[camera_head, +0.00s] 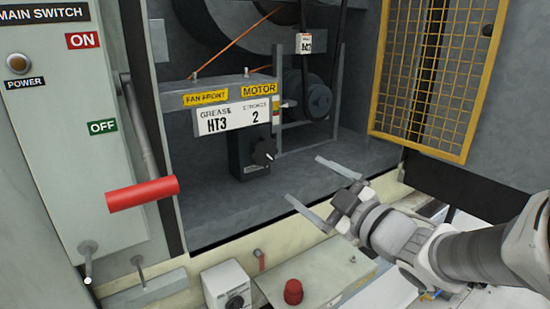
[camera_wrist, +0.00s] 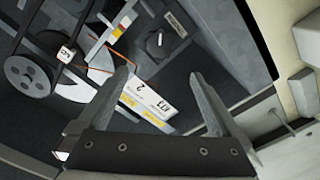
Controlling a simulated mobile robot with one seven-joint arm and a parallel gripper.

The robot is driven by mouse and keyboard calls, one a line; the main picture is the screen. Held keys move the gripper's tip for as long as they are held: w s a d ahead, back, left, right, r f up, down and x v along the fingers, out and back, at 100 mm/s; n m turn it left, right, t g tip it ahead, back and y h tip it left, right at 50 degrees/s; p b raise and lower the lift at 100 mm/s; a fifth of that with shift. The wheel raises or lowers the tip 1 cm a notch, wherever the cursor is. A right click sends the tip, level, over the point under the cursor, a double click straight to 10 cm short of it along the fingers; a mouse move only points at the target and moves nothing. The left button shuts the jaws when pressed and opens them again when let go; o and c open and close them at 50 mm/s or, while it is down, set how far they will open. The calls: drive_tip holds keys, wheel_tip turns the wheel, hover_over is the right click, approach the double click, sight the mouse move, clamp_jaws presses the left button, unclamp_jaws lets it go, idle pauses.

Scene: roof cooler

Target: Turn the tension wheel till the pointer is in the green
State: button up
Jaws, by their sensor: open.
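A black round knob (camera_head: 264,151) with a pale mark sits on a dark box below the grease label; it may be the tension wheel, but I cannot tell. It also shows in the wrist view (camera_wrist: 160,40). A small coloured strip (camera_head: 276,108) stands beside the label, near the motor; its pointer is too small to read. The motor pulley (camera_head: 319,100) is behind it, also seen in the wrist view (camera_wrist: 28,76). My gripper (camera_head: 305,179) is open and empty, in front of the bay and apart from the knob, to its lower right.
The white grease label (camera_head: 232,118) hangs below the yellow motor sign (camera_head: 259,89). An open yellow mesh guard (camera_head: 430,70) stands at the right. The main switch's red handle (camera_head: 142,194) juts out at the left. A red button (camera_head: 293,291) stands low in front.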

sight(265, 153)
drive_tip(key=p+x, duration=0.6)
drive_tip(key=x, duration=1.1)
drive_tip(key=shift+w+a+r, duration=0.1)
drive_tip(key=shift+w+a, duration=0.05)
drive_tip(key=shift+a, duration=0.05)
drive_tip(key=c, duration=1.2)
drive_tip(key=shift+c, duration=0.2)
